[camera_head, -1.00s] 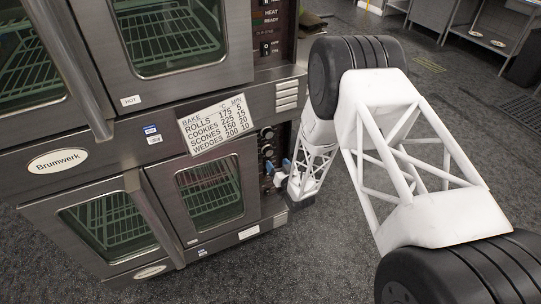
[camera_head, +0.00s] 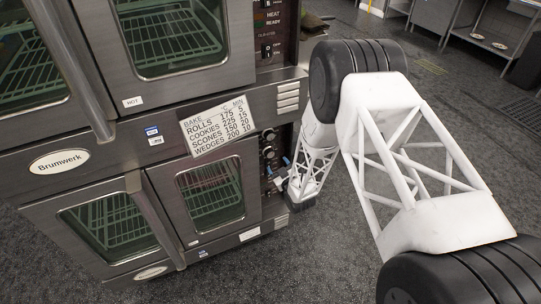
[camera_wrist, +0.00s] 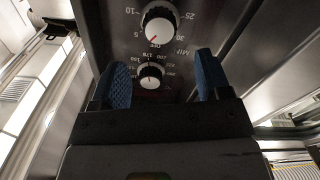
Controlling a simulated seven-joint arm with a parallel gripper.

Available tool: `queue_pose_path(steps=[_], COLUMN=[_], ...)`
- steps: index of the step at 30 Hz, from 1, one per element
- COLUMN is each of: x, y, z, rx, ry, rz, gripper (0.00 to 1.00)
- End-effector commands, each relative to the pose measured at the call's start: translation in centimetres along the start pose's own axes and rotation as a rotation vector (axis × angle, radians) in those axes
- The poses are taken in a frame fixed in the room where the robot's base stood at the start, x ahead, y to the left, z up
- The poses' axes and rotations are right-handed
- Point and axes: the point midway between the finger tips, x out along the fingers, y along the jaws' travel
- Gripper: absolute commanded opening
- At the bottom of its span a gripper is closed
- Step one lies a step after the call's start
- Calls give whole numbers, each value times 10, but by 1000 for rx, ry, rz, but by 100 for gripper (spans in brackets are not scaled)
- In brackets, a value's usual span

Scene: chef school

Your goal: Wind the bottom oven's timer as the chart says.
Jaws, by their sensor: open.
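The chart (camera_head: 219,126) on the oven front lists rolls 175 °C 5 min, cookies 225 15, scones 150 20, wedges 200 10. The bottom oven (camera_head: 208,190) has its control panel at its right, partly behind my arm. In the wrist view, a white dial with minute marks, the timer knob (camera_wrist: 160,22), has its red mark at the lower left, near the bottom label. A smaller temperature knob (camera_wrist: 150,76) sits below it, between my fingers in the picture. My gripper (camera_wrist: 161,62) is open and empty, blue pads apart; in the head view it is at the panel (camera_head: 279,168).
The top oven (camera_head: 170,35) stands above, with its own panel (camera_head: 270,30) at the right. The bottom oven's door handle (camera_head: 155,220) juts out left of the panel. The floor (camera_head: 320,250) in front is clear; shelves stand far right.

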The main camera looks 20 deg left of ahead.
Motion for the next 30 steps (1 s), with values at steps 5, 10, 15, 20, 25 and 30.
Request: queue_pose_path(steps=[5,10,15,20,25,30], x=[5,19,38,57,71,77], y=[0,0,0,-1,0,0], z=[0,0,0,0,0,0], rx=[1,1,2,1,2,2], ry=[0,1,0,0,1,0], rz=[0,0,-1,-2,-1,-1], gripper=[70,70,70,70,70,70])
